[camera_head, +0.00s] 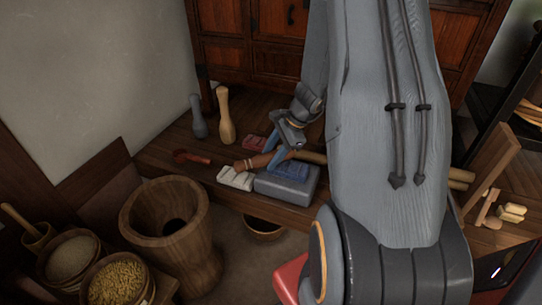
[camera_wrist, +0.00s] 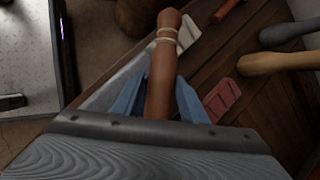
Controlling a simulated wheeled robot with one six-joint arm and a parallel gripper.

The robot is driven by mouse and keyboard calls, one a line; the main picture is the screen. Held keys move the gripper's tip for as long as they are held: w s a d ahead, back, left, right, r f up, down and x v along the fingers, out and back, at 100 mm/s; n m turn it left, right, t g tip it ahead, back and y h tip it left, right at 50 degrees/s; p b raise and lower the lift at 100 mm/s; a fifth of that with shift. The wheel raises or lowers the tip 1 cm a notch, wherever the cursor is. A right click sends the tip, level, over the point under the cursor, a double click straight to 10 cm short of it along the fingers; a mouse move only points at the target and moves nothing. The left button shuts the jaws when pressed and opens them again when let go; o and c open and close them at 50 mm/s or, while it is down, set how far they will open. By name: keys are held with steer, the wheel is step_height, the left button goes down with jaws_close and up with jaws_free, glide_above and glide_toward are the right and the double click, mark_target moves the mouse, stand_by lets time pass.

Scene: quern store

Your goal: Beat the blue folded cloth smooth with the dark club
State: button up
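The blue folded cloth (camera_head: 292,169) lies on top of a grey block (camera_head: 288,190) on the low wooden platform. My gripper (camera_head: 278,160) is just above and left of the cloth, its blue fingers pointing down. It is shut on a reddish-brown club (camera_head: 256,162) with pale bands, which sticks out to the left over a white folded cloth (camera_head: 236,178). In the wrist view the brown club (camera_wrist: 160,75) lies between the two fingertips (camera_wrist: 160,97). A dark grey club (camera_head: 198,118) stands at the back left, and also shows in the wrist view (camera_wrist: 290,35).
A pale wooden club (camera_head: 226,118) stands beside the grey one. A red folded cloth (camera_head: 254,143) and a red tool (camera_head: 192,157) lie on the platform. A large wooden mortar (camera_head: 185,255) and grain baskets (camera_head: 118,283) stand at the front left. A bowl (camera_head: 262,228) is below the platform.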

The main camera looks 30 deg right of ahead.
steer(key=shift+r+p, duration=0.4)
steer(key=shift+p, duration=0.1)
steer(key=shift+c, duration=0.5)
jaws_close()
step_height(320, 180, up, 3)
steer(key=p, duration=0.3)
steer(key=shift+r, duration=0.2)
steer(key=shift+f, duration=0.1)
step_height(320, 180, down, 3)
steer(key=b, duration=0.2)
steer(key=shift+f+b, duration=0.2)
steer(key=shift+b, duration=0.2)
steer(key=shift+r, duration=0.1)
